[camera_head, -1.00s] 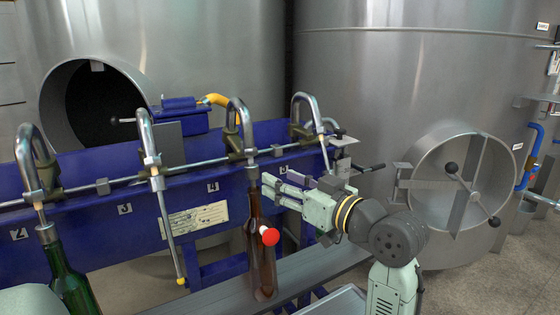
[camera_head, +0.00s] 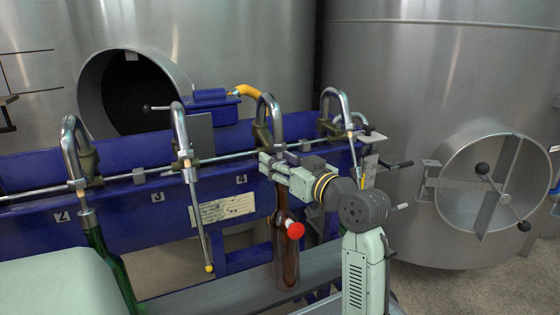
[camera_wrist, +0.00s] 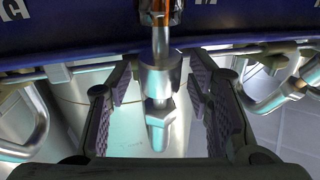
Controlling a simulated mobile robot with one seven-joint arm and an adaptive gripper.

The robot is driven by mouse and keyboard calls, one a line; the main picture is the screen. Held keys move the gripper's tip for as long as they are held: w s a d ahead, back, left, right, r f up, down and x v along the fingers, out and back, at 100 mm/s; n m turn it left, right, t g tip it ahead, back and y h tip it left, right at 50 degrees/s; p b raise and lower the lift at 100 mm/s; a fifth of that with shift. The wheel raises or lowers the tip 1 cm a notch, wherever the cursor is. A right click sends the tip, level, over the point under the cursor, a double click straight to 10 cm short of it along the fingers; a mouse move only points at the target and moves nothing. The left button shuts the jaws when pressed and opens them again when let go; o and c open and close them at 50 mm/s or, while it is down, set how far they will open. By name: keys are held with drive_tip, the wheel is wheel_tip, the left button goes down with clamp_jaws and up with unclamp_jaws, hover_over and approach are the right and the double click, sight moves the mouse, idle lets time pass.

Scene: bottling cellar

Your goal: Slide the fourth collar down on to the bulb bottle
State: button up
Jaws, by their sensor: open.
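The brown bulb bottle (camera_head: 286,262) stands upright under the fourth spout (camera_head: 268,110). In the wrist view its amber neck (camera_wrist: 160,12) shows at the top edge, with a metal tube running into it. The fourth collar (camera_wrist: 158,78), a shiny metal cylinder, sits around that tube, apart from the bottle's mouth. My gripper (camera_head: 268,165) hides the collar in the head view. In the wrist view my gripper (camera_wrist: 160,95) is open, with one ridged finger on each side of the collar and gaps between.
A green bottle (camera_head: 108,265) stands under spout two at left. Spout three's tube (camera_head: 200,235) hangs without a bottle. A blue frame (camera_head: 125,200) with a horizontal rod runs behind; steel tanks stand farther back.

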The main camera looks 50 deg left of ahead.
drive_tip(key=shift+c, duration=0.2)
drive_tip(key=c, duration=0.7)
drive_tip(key=f+b, duration=0.2)
drive_tip(key=shift+d+f, duration=0.2)
drive_tip(key=shift+f, duration=0.15)
drive_tip(key=shift+r, duration=0.1)
drive_tip(key=o, duration=0.7)
drive_tip(key=shift+o, duration=0.2)
